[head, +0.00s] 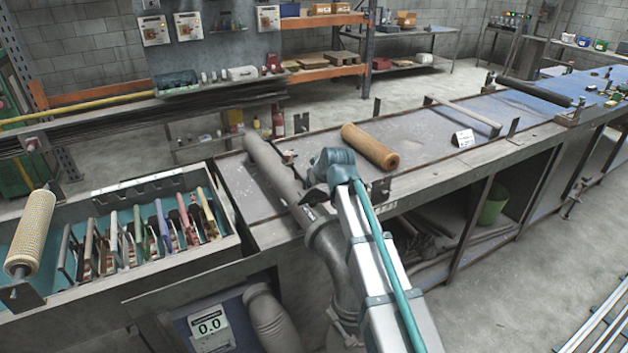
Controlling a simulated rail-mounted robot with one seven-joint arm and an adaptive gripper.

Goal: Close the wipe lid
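I cannot make out a wipe container or its lid for certain in the head view. My arm reaches up from the bottom centre over the near edge of the workbench (400,195). My gripper (314,197) seems to be the small dark part at the end of the arm, low beside the teal joint. Its fingers are too small and too hidden by the arm to tell whether they are open or shut. I see nothing clearly held in it. The arm hides part of the bench front and the space behind it.
A grey tube (268,163) and a tan roll (369,147) lie on the bench. At left, a tool tray (252,244) holds several coloured-handled tools, beside a mesh roll (31,232). The bench between roll and card is clear.

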